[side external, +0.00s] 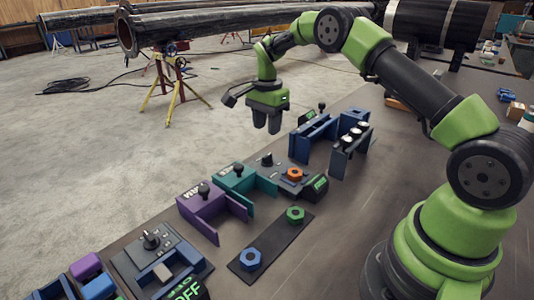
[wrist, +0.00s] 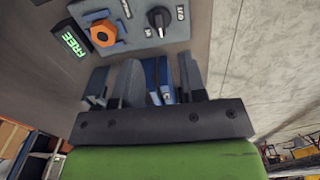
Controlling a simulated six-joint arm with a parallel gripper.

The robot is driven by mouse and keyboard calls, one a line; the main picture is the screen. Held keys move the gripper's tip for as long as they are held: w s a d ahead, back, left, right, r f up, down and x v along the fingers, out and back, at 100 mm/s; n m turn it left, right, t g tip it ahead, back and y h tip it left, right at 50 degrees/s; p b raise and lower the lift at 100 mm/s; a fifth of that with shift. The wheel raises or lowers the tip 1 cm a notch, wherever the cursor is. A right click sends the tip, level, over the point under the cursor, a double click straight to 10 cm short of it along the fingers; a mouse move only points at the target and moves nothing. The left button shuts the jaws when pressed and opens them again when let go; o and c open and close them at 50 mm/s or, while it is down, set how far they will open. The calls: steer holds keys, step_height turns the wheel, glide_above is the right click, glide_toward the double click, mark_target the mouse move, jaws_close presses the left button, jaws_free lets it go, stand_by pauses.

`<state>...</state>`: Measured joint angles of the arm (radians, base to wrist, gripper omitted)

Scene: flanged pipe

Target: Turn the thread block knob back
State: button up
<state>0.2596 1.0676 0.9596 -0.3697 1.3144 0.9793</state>
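The thread block (side external: 281,178) is a grey-blue block on the table, below my gripper in the side view. It carries an orange nut (wrist: 102,33), a black knob (wrist: 158,18) and a small display (wrist: 72,42) reading FREE in green. The knob also shows in the side view (side external: 267,160). In the wrist view it has a pale pointer mark and small white lettering around it, too small to read surely. My gripper (side external: 268,122) hangs above the table, apart from the knob and touching nothing. Its fingers (wrist: 161,84) are parted, with nothing held between them.
Teal (side external: 245,180) and purple (side external: 212,205) brackets with black knobs stand beside the block. A dark strip (side external: 270,244) carries a green nut and a blue nut. Blue racks (side external: 313,136) stand on the other side. A block with an OFF display (side external: 188,290) is in front.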

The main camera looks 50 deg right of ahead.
mark_target(267, 155)
step_height(267, 155, down, 9)
stand_by(0.3)
jaws_close()
